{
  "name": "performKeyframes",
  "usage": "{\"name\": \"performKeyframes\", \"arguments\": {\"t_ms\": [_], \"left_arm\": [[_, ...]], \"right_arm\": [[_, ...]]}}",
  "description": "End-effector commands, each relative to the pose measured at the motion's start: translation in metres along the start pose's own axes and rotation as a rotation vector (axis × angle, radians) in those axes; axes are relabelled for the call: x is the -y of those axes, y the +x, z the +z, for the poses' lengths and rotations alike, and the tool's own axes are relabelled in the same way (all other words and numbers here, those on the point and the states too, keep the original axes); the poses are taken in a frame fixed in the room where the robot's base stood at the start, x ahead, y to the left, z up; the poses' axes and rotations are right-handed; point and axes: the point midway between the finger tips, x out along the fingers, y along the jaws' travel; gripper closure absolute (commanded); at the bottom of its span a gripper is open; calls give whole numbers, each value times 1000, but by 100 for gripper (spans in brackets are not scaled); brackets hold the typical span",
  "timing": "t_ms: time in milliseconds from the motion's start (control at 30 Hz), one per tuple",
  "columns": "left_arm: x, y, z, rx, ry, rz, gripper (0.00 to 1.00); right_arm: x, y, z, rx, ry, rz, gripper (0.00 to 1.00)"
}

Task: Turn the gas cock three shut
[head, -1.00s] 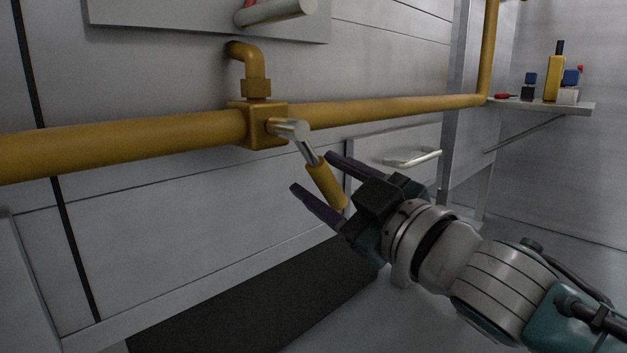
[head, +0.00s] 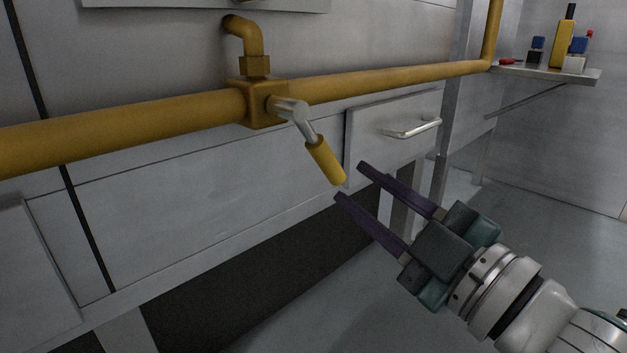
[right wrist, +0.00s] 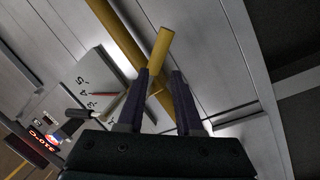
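The gas cock (head: 262,103) is a yellow block on the yellow pipe, in the middle of the head view. Its lever has a silver stem (head: 299,117) and a yellow grip (head: 326,160) that slants down to the right, out from the pipe. My right gripper (head: 350,181) is open and empty, its two dark purple fingers pointing at the grip's lower end, apart from it. In the right wrist view the yellow grip (right wrist: 162,45) shows beyond the fingertips (right wrist: 160,73). My left gripper is not in view.
The yellow pipe (head: 390,78) runs along the grey wall. A drawer with a silver handle (head: 412,128) is behind, right of the lever. A small shelf (head: 545,72) at the far right holds several bottles. Open floor lies below right.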

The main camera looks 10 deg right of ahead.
Motion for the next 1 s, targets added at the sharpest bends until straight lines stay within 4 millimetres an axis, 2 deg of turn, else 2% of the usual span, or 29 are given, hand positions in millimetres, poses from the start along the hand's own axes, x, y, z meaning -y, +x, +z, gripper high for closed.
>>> {"name": "performKeyframes", "arguments": {"t_ms": [33,300,400,500,667,1000], "left_arm": [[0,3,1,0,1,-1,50],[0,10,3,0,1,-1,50],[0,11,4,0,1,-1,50],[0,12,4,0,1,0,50],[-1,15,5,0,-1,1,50],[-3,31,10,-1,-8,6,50]], "right_arm": [[7,-10,-1,-1,-125,7,72],[30,-67,-4,5,-994,3,100],[35,-80,-4,7,-1193,-14,100],[38,-85,-4,4,-1293,-24,100],[39,-72,-3,0,-1319,-23,100],[40,-2,-1,1,-1316,-21,100]]}}
